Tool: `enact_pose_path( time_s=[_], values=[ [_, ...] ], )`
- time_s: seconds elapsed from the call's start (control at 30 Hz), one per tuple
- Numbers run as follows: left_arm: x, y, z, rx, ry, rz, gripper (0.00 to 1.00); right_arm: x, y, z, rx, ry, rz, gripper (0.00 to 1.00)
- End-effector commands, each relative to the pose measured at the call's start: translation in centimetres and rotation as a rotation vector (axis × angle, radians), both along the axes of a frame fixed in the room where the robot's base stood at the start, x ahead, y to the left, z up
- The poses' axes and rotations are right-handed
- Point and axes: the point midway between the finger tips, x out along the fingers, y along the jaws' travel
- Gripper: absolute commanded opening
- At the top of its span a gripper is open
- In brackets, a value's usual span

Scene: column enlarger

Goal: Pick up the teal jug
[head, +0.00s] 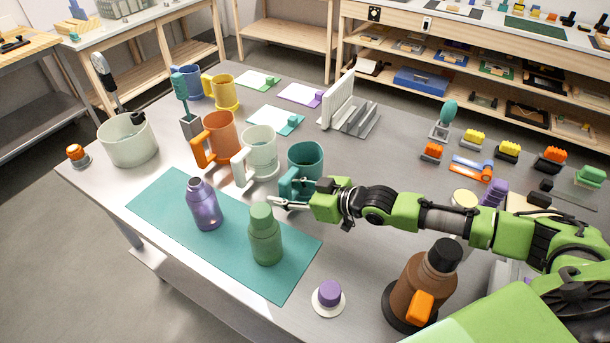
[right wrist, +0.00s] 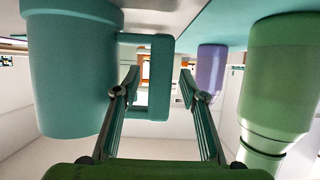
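The teal jug (head: 305,158) stands upright on the grey table, its handle (head: 289,183) on the near left side. My right gripper (head: 287,202) is beside the handle, its fingers pointing left in the head view. In the right wrist view the jug (right wrist: 68,70) fills the left side and looks upside down. The open fingers of the right gripper (right wrist: 160,75) are apart there, with the handle's outer bar (right wrist: 161,80) showing between them. Whether a finger touches the handle I cannot tell. My left gripper is not in view.
A green bottle (head: 265,237) and a purple bottle (head: 203,205) stand on a teal mat (head: 160,205), close to the gripper. White (head: 258,150) and orange (head: 219,135) jugs stand left of the teal one. A brown flask (head: 420,285) stands below my right arm.

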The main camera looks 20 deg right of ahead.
Motion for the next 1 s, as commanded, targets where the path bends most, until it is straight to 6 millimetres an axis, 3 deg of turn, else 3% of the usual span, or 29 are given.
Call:
enact_pose_path(
  time_s=[0.27, 0.4, 0.43, 1.0],
  values=[
    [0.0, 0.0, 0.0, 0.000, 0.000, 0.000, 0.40, 0.2, 0.2, -0.2, -0.001, 0.001, 0.000, 0.39],
    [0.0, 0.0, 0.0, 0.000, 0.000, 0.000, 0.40, 0.2, 0.2, -0.2, -0.001, 0.001, 0.000, 0.03],
    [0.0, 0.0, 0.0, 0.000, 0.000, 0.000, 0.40, 0.2, 0.2, -0.2, -0.001, 0.001, 0.000, 0.00],
    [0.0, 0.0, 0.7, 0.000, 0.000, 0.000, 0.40, 0.4, 0.3, 0.8, 0.000, -0.007, 0.001, 0.00]
  ],
)
